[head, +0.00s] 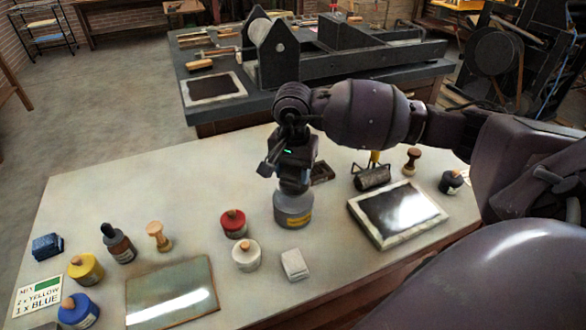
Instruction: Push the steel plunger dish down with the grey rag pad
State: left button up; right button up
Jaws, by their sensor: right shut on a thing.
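My right gripper (295,184) points down over a squat grey can with a yellow label (294,213) in the middle of the pale table. It is shut on a small dark grey piece, which I take to be the grey rag pad; the fingers mostly hide it. The steel plunger dish (292,197) is the round grey top of the can, directly below the gripper and partly covered by it. The pad looks at or very close to the dish; I cannot tell if they touch. My left gripper is out of view.
Near the can stand a red tin (233,223), a white tin (246,254) and a pale block (294,264). A framed dark slab (397,213) and a roller (372,177) lie to the right. A glass plate (171,291) lies at front left.

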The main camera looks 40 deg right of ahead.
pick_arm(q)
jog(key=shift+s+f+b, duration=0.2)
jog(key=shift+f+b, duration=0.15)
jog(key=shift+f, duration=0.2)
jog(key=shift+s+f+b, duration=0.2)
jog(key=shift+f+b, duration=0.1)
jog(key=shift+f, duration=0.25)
pick_arm(e)
jog(key=shift+f, duration=1.15)
dwell(1.0)
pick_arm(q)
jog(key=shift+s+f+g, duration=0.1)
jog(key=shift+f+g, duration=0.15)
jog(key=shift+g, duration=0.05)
pick_arm(e)
jog(key=shift+f, duration=0.1)
dwell(1.2)
jog(key=shift+r+p, duration=1)
jog(key=shift+r, duration=2.65)
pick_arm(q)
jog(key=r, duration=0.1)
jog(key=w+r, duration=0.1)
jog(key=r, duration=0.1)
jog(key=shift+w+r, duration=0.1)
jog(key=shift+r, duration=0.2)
